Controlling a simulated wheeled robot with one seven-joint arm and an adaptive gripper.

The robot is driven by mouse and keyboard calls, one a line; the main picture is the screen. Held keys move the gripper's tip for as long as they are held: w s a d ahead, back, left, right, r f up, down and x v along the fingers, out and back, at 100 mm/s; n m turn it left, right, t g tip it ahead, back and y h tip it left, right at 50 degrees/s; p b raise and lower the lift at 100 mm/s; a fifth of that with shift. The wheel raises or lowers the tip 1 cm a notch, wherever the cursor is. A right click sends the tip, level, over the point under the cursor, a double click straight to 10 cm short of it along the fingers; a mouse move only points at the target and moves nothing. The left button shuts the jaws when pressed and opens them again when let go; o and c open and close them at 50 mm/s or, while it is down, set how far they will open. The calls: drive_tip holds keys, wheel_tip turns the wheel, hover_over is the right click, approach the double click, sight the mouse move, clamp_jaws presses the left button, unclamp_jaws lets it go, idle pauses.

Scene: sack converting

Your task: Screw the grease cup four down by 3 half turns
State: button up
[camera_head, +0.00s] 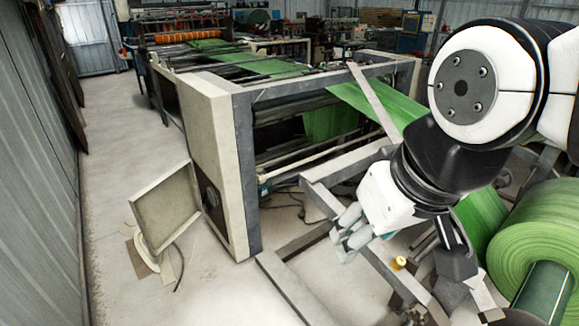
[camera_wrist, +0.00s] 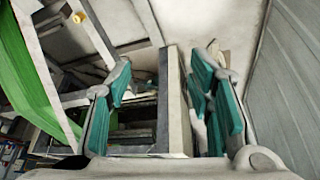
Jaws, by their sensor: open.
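A small brass-yellow grease cup (camera_head: 399,263) stands on the grey frame at the lower right of the head view. It also shows small at the upper left of the wrist view (camera_wrist: 79,17). No number on it is readable. My gripper (camera_head: 350,232) is open and empty, up and to the left of the cup in the head view and apart from it. In the wrist view its teal-padded fingers (camera_wrist: 165,98) stand wide apart with nothing gripped between them, and the cup lies outside them, beyond the left finger.
The grey machine frame (camera_head: 285,293) runs under and around my gripper. A large green roll (camera_head: 535,240) sits at the right, and a green web (camera_head: 395,105) slopes behind my arm. An open panel (camera_head: 165,207) stands at left. The floor (camera_head: 115,185) along the left wall is mostly clear.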

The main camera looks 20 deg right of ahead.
drive_tip(key=w+d+f+n+g, duration=0.1)
drive_tip(key=w+d, duration=0.5)
drive_tip(key=w, duration=0.4)
drive_tip(key=n+g, duration=0.4)
hover_over(400, 259)
wheel_tip(400, 259, down, 27)
wheel_tip(400, 259, down, 14)
drive_tip(key=shift+r+p, duration=0.2)
drive_tip(key=shift+p, duration=0.3)
clamp_jaws()
